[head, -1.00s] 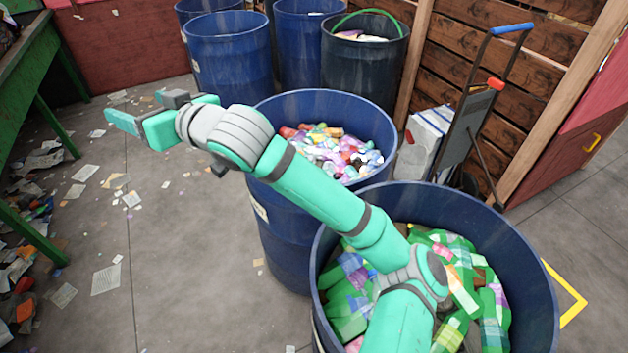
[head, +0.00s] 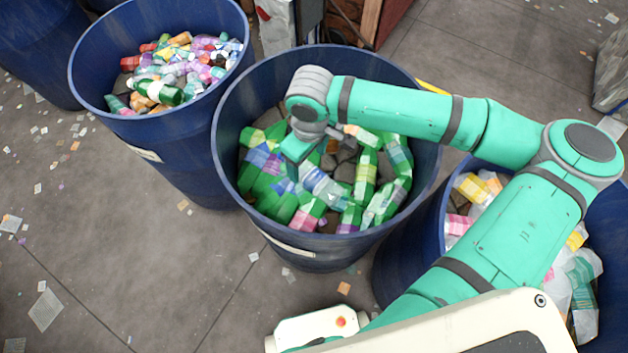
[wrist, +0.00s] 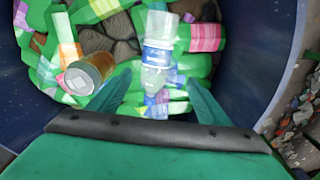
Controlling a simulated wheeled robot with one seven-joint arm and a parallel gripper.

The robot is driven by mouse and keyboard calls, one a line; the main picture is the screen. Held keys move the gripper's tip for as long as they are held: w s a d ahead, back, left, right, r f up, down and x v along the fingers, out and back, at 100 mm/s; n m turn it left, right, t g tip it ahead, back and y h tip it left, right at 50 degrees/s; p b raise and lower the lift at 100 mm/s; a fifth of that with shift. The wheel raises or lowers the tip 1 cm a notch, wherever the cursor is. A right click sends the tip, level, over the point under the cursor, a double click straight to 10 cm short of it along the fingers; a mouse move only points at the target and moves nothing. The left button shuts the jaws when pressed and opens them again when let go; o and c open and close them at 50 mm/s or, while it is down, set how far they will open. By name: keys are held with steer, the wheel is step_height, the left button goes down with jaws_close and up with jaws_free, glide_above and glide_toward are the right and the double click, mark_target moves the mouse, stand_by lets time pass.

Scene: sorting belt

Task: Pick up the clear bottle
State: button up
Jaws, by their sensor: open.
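The clear bottle (wrist: 157,55) has a blue label and lies among green bottles in the middle blue barrel (head: 228,150). In the head view a pale clear bottle (head: 326,188), likely the same one, lies just below my gripper (head: 297,150). In the wrist view my gripper (wrist: 160,80) is open, its two teal fingers apart. The bottle's lower part shows between the fingers and its upper part extends beyond the tips. I cannot tell how far the fingers are above it.
An amber jar (wrist: 90,72) lies left of the clear bottle in the wrist view. The barrel wall (wrist: 250,60) is close on the right. Another barrel of mixed bottles (head: 85,80) stands at left, and one with pale bottles (head: 400,265) at right.

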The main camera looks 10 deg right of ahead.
mark_target(319, 179)
steer(key=shift+s+d+f, duration=0.3)
steer(key=shift+s+d, duration=0.15)
steer(key=shift+d, duration=0.15)
steer(key=shift+s+d+f, duration=0.3)
steer(key=shift+s+d, duration=0.1)
steer(key=shift+d, duration=0.15)
step_height(319, 179, down, 4)
steer(key=shift+f, duration=0.25)
steer(key=shift+d+f, duration=0.1)
steer(key=shift+f, duration=2.8)
steer(key=c, duration=1.1)
